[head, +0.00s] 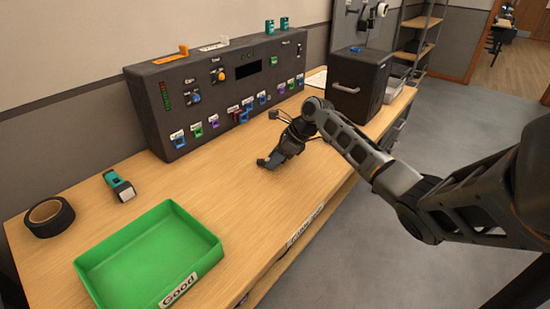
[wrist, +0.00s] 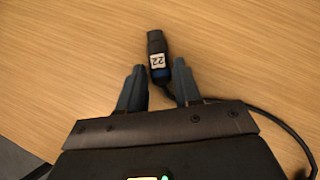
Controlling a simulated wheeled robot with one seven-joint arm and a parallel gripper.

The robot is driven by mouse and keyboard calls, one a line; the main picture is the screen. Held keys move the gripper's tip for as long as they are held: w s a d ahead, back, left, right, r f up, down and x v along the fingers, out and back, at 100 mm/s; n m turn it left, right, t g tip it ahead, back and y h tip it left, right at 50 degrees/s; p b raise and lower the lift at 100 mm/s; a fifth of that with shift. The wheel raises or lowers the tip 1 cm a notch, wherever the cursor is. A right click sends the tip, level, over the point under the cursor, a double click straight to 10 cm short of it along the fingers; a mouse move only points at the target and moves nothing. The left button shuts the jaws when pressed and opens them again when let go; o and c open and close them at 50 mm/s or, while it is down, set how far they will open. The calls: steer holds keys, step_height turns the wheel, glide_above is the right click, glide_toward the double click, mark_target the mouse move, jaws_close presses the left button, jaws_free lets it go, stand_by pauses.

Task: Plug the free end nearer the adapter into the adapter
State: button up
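A dark cable end (wrist: 157,45) with a blue band and a white label reading 22 lies on the wooden table in the wrist view. Its black cable (wrist: 262,112) runs off to the right and down past my right finger. My gripper (wrist: 160,76) is open, its blue-grey fingers on either side of the labelled plug, with a gap visible on the right. In the head view my gripper (head: 270,161) is low over the table in front of the fader console, and it hides the plug. I cannot identify the adapter for certain; a teal and black device (head: 119,186) lies at the left.
A dark box (head: 360,84) stands at the right. The table between is clear.

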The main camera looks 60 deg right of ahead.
jaws_close()
steer(key=shift+r+p, duration=2.55)
steer(key=shift+p, duration=0.75)
